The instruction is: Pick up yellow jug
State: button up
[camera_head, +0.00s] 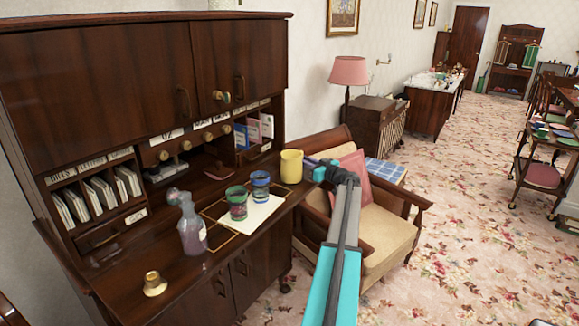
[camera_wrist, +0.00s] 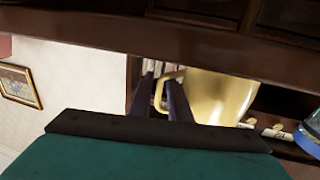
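The yellow jug (camera_head: 291,166) stands upright at the right end of the dark wooden desk. In the wrist view the jug (camera_wrist: 222,95) fills the upper right, with its handle toward my fingers. My gripper (camera_head: 312,163) is at the jug's right side, coming in from the right. In the wrist view the two dark fingers of my gripper (camera_wrist: 161,88) are apart, with the outer curve of the handle showing between them. The right finger overlaps the handle's opening. I cannot tell whether either finger touches the handle.
A green cup (camera_head: 237,203) and a blue cup (camera_head: 260,188) stand on white paper left of the jug. A glass bottle (camera_head: 191,228) and a brass piece (camera_head: 154,284) are farther left. An armchair (camera_head: 385,235) stands beside the desk. Patterned carpet lies open to the right.

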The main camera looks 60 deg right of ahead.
jog(key=shift+w, duration=0.25)
jog(key=shift+c, duration=0.4)
grip_shut()
jog(key=shift+d, duration=0.1)
dwell(1.1)
